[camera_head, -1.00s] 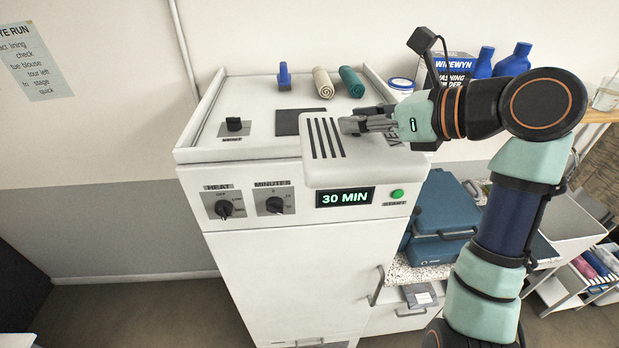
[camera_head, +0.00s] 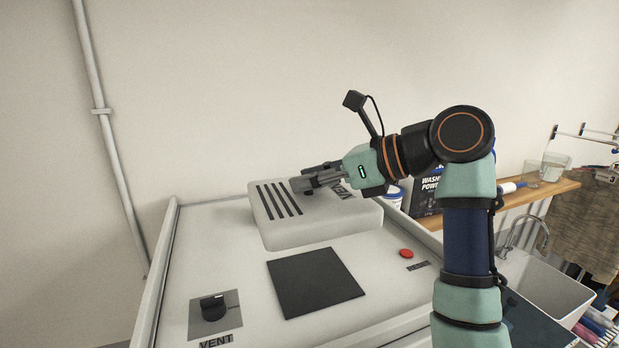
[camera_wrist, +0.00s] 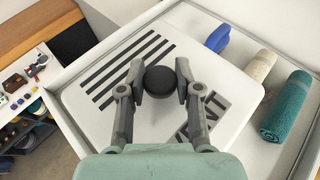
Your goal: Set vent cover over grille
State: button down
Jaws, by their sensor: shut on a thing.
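The vent cover (camera_head: 345,222) is a pale slab with dark slots and VENT lettering. My gripper (camera_head: 304,183) is shut on the dark round knob on its top. In the wrist view the knob (camera_wrist: 160,81) sits between the fingers of my gripper (camera_wrist: 160,85), and the cover (camera_wrist: 82,98) spreads beneath. In the head view the cover appears over the back part of the machine top; whether it touches the top I cannot tell. The grille (camera_head: 316,283), a dark square panel, lies uncovered in front of the cover.
The VENT knob (camera_head: 213,307) stands front left of the grille, a red button (camera_head: 406,253) to its right. In the wrist view a blue object (camera_wrist: 217,38), a cream roll (camera_wrist: 259,66) and a teal roll (camera_wrist: 287,106) lie beside the cover. A raised rim edges the top.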

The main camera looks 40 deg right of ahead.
jog(key=shift+s, duration=0.1)
jog(key=shift+s+f, duration=0.1)
jog(key=shift+f, duration=0.55)
notch_tip(320, 180, down, 13)
jog(key=shift+r, duration=0.1)
dwell(0.4)
jog(key=shift+s+f, duration=0.2)
jog(key=shift+f, duration=0.1)
jog(key=c, duration=0.7)
grip_release()
jog(key=shift+d, duration=0.1)
jog(key=v, duration=1.2)
